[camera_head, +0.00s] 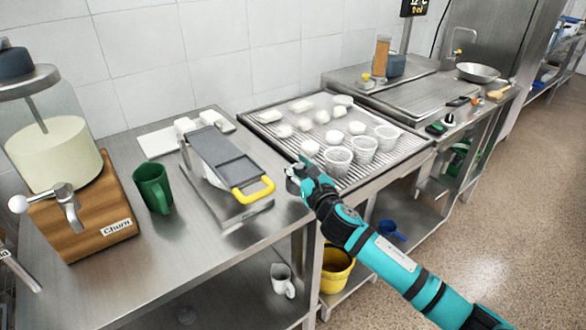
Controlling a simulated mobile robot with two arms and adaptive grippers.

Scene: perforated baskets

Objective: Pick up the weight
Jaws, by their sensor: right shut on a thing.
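My right gripper (295,177) reaches in from the lower right on a teal arm. It is over the right end of the near steel table, by the front corner of the draining table. It is shut on a small grey thing at its fingertips, which appears to be the weight; the fingers hide most of it, so its shape cannot be told. No other weight can be made out. My left gripper is not in view.
A slicer-like device with a yellow handle (254,191) stands just left of the gripper. White perforated baskets (338,161) and white lumps sit on the draining table (402,154). A green mug (153,187) and a wooden-based churn (85,217) stand left. A yellow bucket (336,270) is below.

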